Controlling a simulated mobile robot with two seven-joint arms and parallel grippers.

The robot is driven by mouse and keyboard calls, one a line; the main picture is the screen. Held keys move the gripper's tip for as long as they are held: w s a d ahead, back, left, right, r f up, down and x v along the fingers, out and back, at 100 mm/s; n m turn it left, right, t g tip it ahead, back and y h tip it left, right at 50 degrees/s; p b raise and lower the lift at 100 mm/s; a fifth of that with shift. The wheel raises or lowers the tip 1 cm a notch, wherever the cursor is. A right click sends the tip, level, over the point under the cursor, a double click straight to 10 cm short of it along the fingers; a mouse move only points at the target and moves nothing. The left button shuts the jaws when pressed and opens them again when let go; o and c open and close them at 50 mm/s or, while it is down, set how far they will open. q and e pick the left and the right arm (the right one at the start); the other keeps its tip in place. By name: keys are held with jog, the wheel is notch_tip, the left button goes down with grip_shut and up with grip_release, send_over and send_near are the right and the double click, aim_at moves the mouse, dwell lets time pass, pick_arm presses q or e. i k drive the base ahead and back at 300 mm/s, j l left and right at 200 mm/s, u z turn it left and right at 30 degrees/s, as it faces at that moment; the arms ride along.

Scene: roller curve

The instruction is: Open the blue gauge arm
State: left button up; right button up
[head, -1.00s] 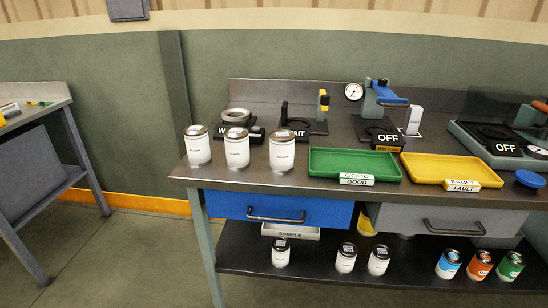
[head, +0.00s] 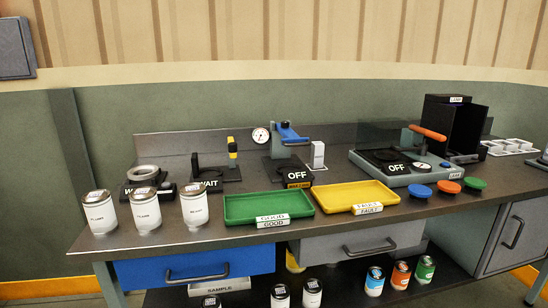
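The blue gauge arm (head: 288,133) stands at the back middle of the bench, on a dark station with a black OFF sign (head: 297,174). A round white dial (head: 261,135) sits at its left side. The arm slopes forward over the station and looks lowered, but its exact angle is hard to tell at this size. A pale upright block (head: 318,155) stands to its right. Neither of my grippers shows in the head view.
A green tray (head: 228,214) and a yellow tray (head: 330,205) lie in front of the station. White cans (head: 145,209) stand at the left. A second station with an orange handle (head: 428,132) and several coloured lids (head: 448,187) are at the right. Drawers (head: 195,267) sit below the bench top.

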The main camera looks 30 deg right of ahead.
aim_at(291, 139)
jog(key=i+l, duration=0.1)
jog(key=l, duration=0.4)
jog(key=i+l, duration=0.1)
jog(key=l, duration=0.4)
jog(key=i+l, duration=0.1)
jog(key=l, duration=0.35)
jog(key=i+l, duration=0.1)
jog(key=l, duration=0.4)
jog(key=u, duration=0.05)
